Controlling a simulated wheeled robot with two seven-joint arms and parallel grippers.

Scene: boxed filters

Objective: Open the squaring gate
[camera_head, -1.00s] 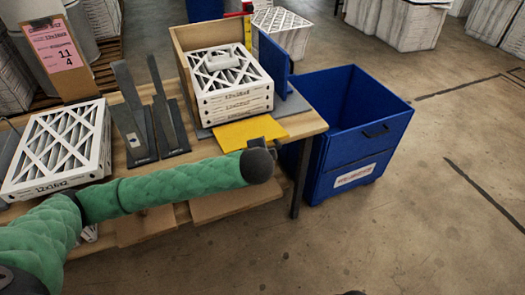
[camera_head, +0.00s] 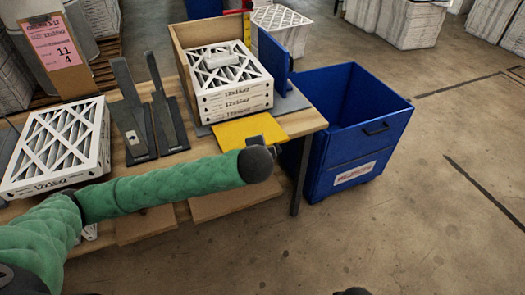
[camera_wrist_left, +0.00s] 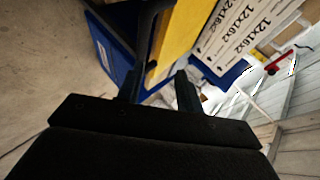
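A stack of white-framed filters (camera_head: 235,100) sits in a wooden corner fixture (camera_head: 181,58) on the bench. An upright blue panel (camera_head: 272,62) stands at the stack's right side and looks like the squaring gate. A yellow plate (camera_head: 250,131) lies at the front of the stack.
A blue reject bin (camera_head: 345,135) stands right of the bench. Another filter (camera_head: 62,150) and two dark upright metal brackets (camera_head: 150,115) are on the bench's left. A red-ended part (camera_wrist_left: 279,63) shows in the wrist view. Floor at right is clear.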

